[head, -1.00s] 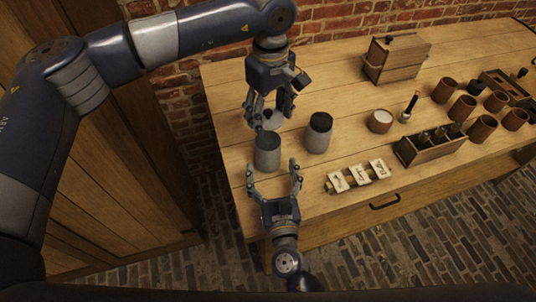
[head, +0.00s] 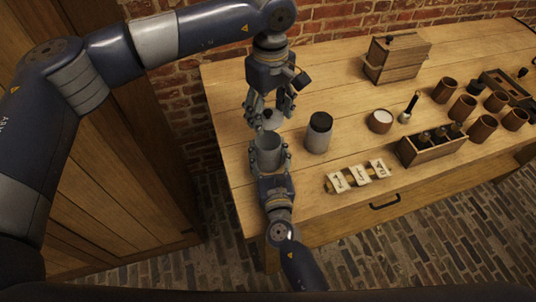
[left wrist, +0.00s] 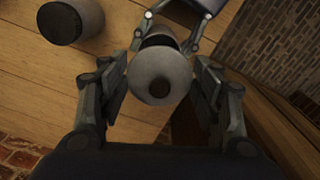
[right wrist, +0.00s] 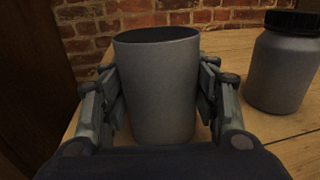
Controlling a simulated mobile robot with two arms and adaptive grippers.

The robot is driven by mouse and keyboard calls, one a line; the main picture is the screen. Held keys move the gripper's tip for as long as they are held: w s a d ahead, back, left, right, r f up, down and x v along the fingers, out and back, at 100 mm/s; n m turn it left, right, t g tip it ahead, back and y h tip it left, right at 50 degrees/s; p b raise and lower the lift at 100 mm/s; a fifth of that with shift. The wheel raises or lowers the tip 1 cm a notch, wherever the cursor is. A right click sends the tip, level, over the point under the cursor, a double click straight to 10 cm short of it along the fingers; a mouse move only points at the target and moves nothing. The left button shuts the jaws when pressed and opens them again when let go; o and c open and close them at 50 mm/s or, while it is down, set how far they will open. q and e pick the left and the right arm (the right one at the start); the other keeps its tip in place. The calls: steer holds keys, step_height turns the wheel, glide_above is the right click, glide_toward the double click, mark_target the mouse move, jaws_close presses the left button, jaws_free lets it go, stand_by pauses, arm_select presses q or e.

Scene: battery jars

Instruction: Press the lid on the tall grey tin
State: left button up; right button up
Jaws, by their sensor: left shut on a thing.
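The tall grey tin (head: 266,158) stands upright near the table's left end, its top open. In the right wrist view the tin (right wrist: 160,90) fills the space between my right fingers. My right gripper (head: 271,154) is around the tin from the front, one finger on each side; I cannot tell whether both pads touch it. My left gripper (head: 271,112) points down, shut on a grey round lid (left wrist: 160,75) with a small dark centre. The lid is just above and behind the tin in the head view, apart from it. In the left wrist view it partly hides the tin's dark opening.
A grey jar with a black lid (head: 319,132) stands close to the tin's right. Number cards (head: 360,174) lie at the front edge. A wooden crate (head: 432,148), brown cups and a lidded box (head: 396,62) are further right. The table behind the jar is clear.

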mark_target(270, 135)
steer(key=c, duration=0.5)
arm_select(q)
steer(key=shift+f, duration=2.5)
steer(key=shift+f, duration=0.1)
steer(key=shift+f, duration=0.75)
steer(key=shift+f, duration=0.65)
steer(key=o, duration=0.9)
steer(key=shift+c, duration=0.2)
